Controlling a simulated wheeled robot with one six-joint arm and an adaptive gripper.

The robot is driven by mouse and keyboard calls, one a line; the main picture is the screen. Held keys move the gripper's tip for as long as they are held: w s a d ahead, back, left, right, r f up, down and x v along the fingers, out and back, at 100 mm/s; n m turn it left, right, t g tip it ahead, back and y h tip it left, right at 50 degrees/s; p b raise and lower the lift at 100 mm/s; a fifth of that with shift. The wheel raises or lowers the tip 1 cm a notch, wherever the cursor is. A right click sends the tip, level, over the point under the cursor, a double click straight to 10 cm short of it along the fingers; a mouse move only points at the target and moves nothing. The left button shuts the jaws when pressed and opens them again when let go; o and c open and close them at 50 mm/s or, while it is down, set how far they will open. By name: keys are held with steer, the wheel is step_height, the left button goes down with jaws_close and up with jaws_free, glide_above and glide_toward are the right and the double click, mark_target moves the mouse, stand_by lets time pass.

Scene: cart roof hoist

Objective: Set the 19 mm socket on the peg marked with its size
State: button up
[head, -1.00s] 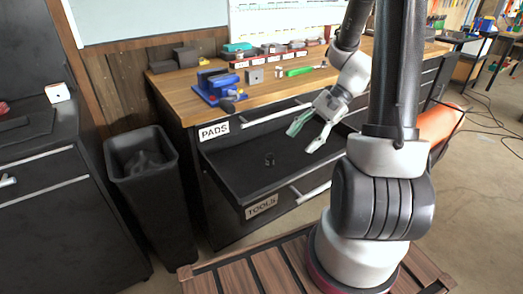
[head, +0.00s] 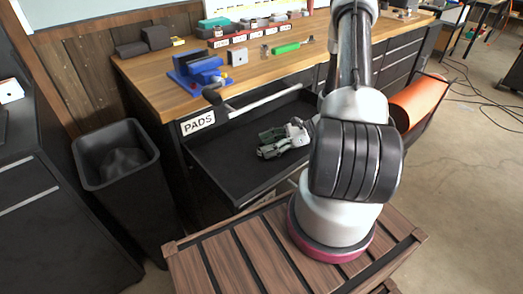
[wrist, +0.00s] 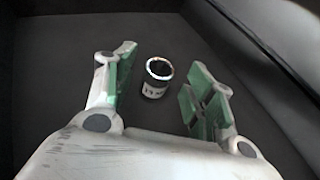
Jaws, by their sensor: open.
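The socket (wrist: 154,86) is a small dark cylinder with a shiny rim and a white label. It stands upright on the black floor of the open drawer (head: 222,158); its label is too small to read surely. My gripper (wrist: 160,70) is open, with its green-padded fingers on either side of the socket and gaps showing on both sides. In the head view my gripper (head: 268,144) is low inside the drawer, and the socket is not visible there. A red strip with white labels (head: 241,38) lies along the back of the bench; its pegs and sizes cannot be made out.
A black bin (head: 115,155) stands at left.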

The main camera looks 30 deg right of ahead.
steer(key=shift+x, duration=1.35)
steer(key=c, duration=1.1)
steer(key=shift+r, duration=0.1)
steer(key=shift+c, duration=0.2)
